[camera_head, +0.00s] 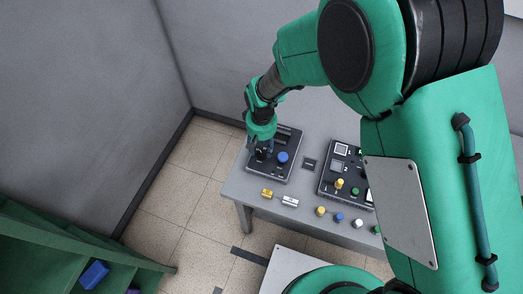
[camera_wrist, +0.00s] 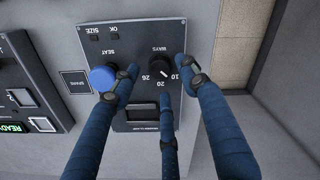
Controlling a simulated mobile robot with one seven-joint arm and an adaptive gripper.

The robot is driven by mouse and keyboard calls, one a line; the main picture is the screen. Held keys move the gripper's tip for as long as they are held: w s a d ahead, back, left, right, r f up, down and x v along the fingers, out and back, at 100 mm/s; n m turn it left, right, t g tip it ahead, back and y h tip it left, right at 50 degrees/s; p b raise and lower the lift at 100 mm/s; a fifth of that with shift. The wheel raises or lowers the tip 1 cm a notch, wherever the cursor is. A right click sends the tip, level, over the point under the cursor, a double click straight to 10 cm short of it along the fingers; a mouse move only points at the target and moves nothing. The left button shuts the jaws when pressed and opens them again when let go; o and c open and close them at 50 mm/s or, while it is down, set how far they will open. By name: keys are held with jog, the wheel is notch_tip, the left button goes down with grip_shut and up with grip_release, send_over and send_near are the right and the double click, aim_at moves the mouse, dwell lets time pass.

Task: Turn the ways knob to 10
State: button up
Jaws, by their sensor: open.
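The black ways knob (camera_wrist: 160,66) sits on a dark panel (camera_wrist: 140,36) in the wrist view, where the lettering is upside down. Its white mark slants to the lower right, between 20 below and 10 at right; 26 is at left. My gripper (camera_wrist: 157,76) has its blue fingers open around the knob, apart at left, right and below, with no clear contact. In the head view my gripper (camera_head: 261,152) is over the left part of the panel (camera_head: 284,174) and hides the knob.
The blue seat knob (camera_wrist: 102,78) is close to my left finger. A spare plate (camera_wrist: 75,83) lies beyond it. Several small coloured parts line the table's front edge.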

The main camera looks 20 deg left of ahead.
aim_at(263, 153)
notch_tip(263, 153, up, 9)
jog(key=shift+f, duration=0.2)
dwell(0.7)
jog(key=d+r+m+t+y, duration=0.15)
jog(key=d+r+m, duration=0.25)
jog(key=d+r, duration=1.75)
jog(key=s+d+r+m+t, duration=0.2)
jog(key=s+d+r, duration=0.2)
jog(key=s+d, duration=0.3)
jog(key=s+d+r+m+t+h, duration=0.1)
jog(key=s+d+r+m+t, duration=0.1)
jog(key=s+d+r, duration=0.3)
jog(key=shift+s+d+r, duration=0.3)
jog(key=shift+s+d, duration=1.3)
jog(key=shift+d, duration=1.5)
jog(key=shift+h, duration=0.25)
